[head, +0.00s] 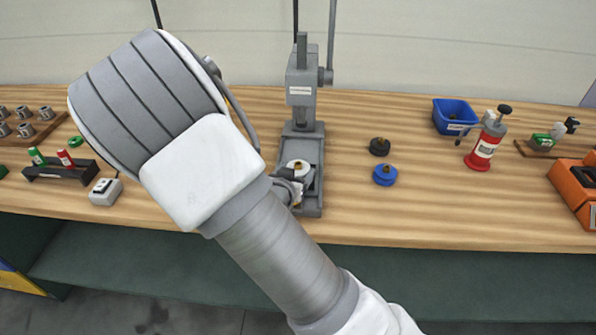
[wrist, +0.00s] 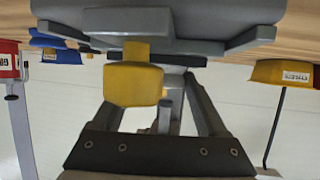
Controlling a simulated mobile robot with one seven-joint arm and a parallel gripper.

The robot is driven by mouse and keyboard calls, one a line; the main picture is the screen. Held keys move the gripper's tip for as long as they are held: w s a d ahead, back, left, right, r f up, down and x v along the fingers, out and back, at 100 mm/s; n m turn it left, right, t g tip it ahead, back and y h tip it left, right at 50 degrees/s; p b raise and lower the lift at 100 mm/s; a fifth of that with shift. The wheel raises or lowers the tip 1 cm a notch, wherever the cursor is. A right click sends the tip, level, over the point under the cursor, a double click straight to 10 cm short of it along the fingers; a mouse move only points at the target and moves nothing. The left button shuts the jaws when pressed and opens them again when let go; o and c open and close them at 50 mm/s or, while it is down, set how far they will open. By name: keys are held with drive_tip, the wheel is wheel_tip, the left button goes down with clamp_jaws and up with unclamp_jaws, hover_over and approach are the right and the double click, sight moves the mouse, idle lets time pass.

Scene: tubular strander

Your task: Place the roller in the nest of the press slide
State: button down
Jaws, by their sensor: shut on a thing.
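The press (head: 302,85) stands at mid-table, with its grey slide (head: 310,207) at its foot. A pale round piece with a brass-coloured stub, which looks like the roller (head: 301,166), is at the slide, under the ram. My gripper (head: 289,184) is beside it at the slide's left front, shut on it as far as I can tell; my arm hides part of the grip. In the wrist view a yellow block (wrist: 133,84) shows large and close, below a wide grey body. The nest is hidden, so I cannot tell whether the roller is seated or held above it.
A black piece (head: 380,147) and a blue piece (head: 384,175) lie right of the press. Farther right are a blue bin (head: 454,117), a red oiler (head: 485,146) and an orange box (head: 577,187). A dark rack (head: 60,168) and a white switch box (head: 105,192) are left.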

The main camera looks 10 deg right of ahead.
drive_tip(key=shift+f, duration=0.1)
unclamp_jaws()
drive_tip(key=shift+s, duration=0.1)
